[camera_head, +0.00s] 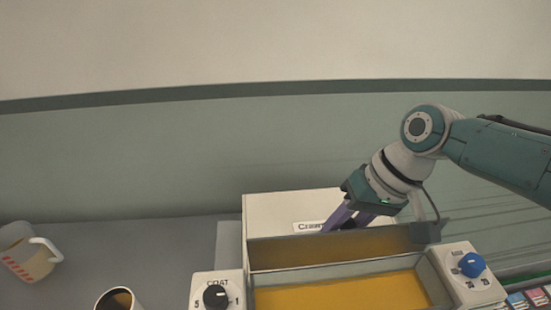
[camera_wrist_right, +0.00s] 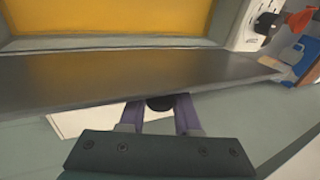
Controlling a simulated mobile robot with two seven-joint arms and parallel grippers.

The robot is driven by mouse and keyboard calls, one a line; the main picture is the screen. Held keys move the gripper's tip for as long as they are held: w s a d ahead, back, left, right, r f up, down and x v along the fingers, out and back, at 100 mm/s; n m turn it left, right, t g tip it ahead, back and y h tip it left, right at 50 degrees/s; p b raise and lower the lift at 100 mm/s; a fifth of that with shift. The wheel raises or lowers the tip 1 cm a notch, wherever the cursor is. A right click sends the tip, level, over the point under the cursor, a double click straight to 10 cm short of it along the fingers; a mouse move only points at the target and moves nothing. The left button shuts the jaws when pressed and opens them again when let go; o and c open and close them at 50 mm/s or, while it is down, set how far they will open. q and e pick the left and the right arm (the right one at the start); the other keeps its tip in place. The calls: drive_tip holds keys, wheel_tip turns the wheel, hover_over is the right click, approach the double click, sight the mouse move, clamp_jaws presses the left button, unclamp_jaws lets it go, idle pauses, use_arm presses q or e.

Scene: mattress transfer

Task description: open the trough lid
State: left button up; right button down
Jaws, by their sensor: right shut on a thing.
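The trough (camera_head: 437,282) stands at the lower middle of the head view, with yellow-orange liquid (camera_head: 340,295) exposed inside. Its lid (camera_head: 335,248) is raised, standing roughly upright along the back edge, and its inner face reflects the yellow. In the right wrist view the lid (camera_wrist_right: 120,80) is a dark slab crossing the picture, with the liquid beyond it. My right gripper (camera_head: 335,222) is behind the lid. Its purple fingers are shut on a black knob (camera_wrist_right: 160,103) on the lid, partly hidden. My left gripper is not in view.
A white labelled box (camera_head: 275,214) stands behind the lid. Dial panels with a black knob (camera_head: 215,297) and a blue knob (camera_head: 472,265) flank the trough. A jug (camera_head: 22,255) and a dark-filled cup (camera_head: 118,299) are at left. Small coloured packs (camera_head: 535,297) lie at right.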

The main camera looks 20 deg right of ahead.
drive_tip(key=shift+w+d+f+g+b, duration=0.1)
drive_tip(key=shift+w+f+g+b, duration=0.25)
drive_tip(key=shift+g+b, duration=0.45)
drive_tip(key=shift+r, duration=0.1)
drive_tip(key=c, duration=0.6)
unclamp_jaws()
drive_tip(key=shift+c, duration=0.2)
